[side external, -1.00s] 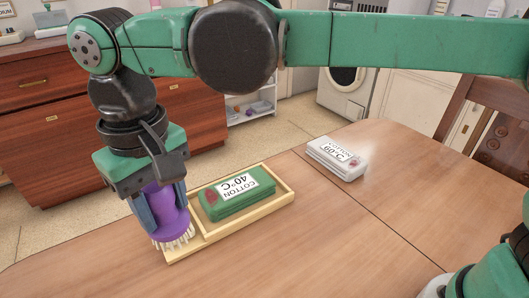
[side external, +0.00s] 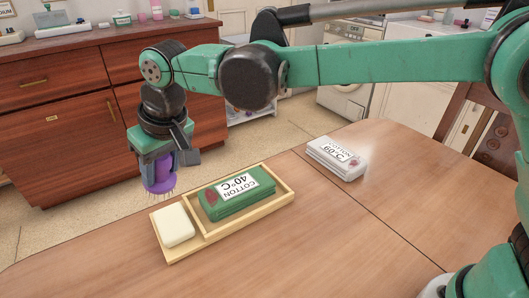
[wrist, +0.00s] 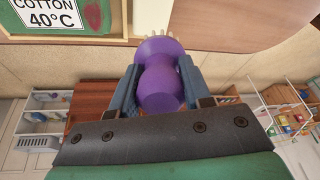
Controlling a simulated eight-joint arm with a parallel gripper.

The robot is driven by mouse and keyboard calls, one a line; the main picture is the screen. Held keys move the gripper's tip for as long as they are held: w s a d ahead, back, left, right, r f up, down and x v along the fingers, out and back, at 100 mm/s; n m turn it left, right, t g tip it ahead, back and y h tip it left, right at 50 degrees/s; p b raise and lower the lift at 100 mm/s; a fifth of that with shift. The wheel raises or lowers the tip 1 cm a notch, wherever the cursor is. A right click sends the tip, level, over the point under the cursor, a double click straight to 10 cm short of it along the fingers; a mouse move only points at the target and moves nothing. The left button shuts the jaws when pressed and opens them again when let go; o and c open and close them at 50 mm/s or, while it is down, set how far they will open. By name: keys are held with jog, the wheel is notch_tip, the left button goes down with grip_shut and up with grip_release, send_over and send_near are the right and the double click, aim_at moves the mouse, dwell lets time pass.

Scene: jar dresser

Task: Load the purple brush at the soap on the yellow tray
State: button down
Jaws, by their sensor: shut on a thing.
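My gripper (side external: 166,164) is shut on the purple brush (side external: 159,181) and holds it in the air, bristles down. In the wrist view the brush (wrist: 160,80) sits between the two blue-grey fingers, with pale bristle tips at its far end. The pale yellow tray (side external: 212,236) lies on the table near its far edge. A cream soap bar (side external: 174,226) lies in its left part. The brush is above and behind the soap, apart from it, near the tray's back left corner.
The table's front (side external: 300,255) is clear. A wooden dresser (side external: 90,110) stands behind.

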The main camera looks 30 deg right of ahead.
aim_at(171, 185)
jog(key=shift+f, duration=2.9)
jog(key=shift+f, duration=0.7)
jog(key=shift+r, duration=0.1)
jog(key=shift+r, duration=3.4)
